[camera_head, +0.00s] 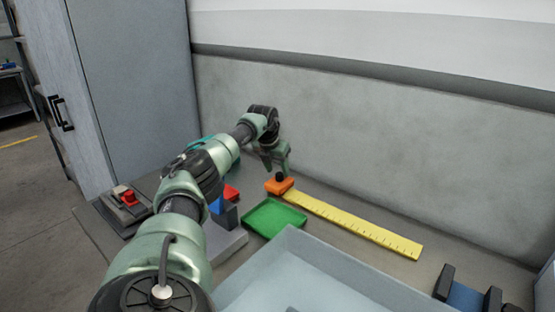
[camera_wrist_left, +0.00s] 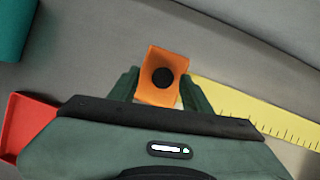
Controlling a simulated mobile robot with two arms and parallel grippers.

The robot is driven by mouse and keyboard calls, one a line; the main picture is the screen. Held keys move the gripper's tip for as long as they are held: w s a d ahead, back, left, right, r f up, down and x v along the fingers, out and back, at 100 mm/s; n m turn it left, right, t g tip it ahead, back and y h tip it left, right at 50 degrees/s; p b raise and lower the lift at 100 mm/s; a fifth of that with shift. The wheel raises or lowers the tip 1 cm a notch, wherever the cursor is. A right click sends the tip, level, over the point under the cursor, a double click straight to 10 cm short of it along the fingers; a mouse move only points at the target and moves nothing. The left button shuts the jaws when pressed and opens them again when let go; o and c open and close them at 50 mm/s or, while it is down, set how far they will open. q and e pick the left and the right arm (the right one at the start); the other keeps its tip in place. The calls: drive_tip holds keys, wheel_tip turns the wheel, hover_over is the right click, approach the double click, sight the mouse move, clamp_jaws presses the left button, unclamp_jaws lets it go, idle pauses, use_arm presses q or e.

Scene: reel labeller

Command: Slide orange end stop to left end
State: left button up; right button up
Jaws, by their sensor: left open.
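The orange end stop (camera_head: 279,187) sits at the left end of the yellow ruler (camera_head: 355,225). It is a small block with a black knob on top. In the left wrist view the end stop (camera_wrist_left: 161,77) lies between the two green fingers of my left gripper (camera_wrist_left: 160,85), and the ruler (camera_wrist_left: 245,108) runs off to the right. My left gripper (camera_head: 275,170) is open, pointing down at the end stop. Whether a finger touches the block I cannot tell. My right gripper is not in view.
A green tray (camera_head: 273,217) lies in front of the ruler's left end. A red object (camera_head: 231,193) and a blue one (camera_head: 216,205) stand left of it, partly behind my arm. A large pale bin (camera_head: 310,270) fills the front. A wall stands behind the ruler.

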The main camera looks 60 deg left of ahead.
sight(273, 185)
use_arm(q)
drive_tip(key=v, duration=0.6)
drive_tip(key=shift+s+r, duration=0.15)
idle(0.3)
